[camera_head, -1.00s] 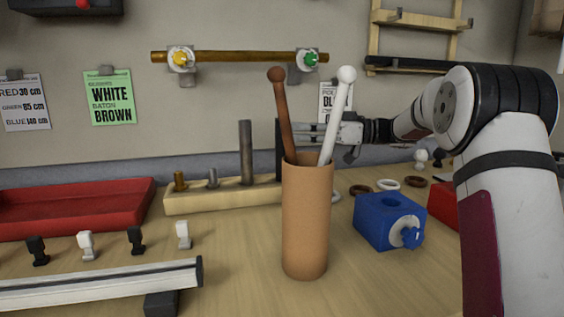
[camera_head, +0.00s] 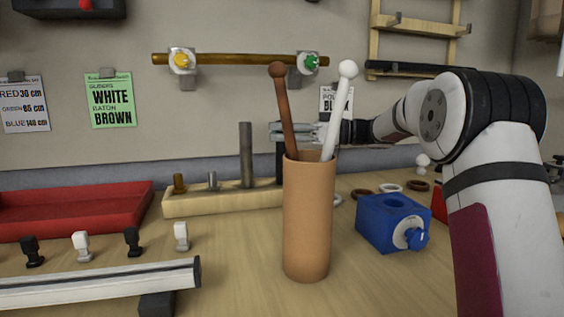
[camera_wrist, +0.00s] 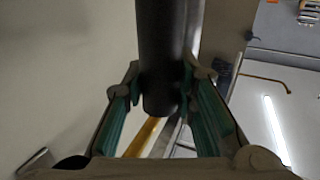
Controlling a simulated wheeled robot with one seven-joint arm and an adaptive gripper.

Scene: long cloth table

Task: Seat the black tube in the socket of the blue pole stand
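The black tube (camera_head: 280,163) stands upright at the right end of the wooden rack, partly hidden behind the brown cup; my gripper covers its upper part. In the wrist view the tube (camera_wrist: 166,60) lies between my fingers. My gripper (camera_head: 285,132) reaches in from the right at the tube's upper part. In the wrist view my gripper (camera_wrist: 164,95) seems open around the tube, with narrow gaps beside it; contact is hard to judge. The blue pole stand (camera_head: 375,225) sits right of the cup, its round socket on top empty, with a blue knob on its front.
The brown cup (camera_head: 307,225) holds a brown and a white baton in front of my gripper. The wooden rack (camera_head: 220,203) also holds a grey tube and short pegs. A red tray (camera_head: 70,210) is at left. Rings (camera_head: 390,188) lie behind the stand.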

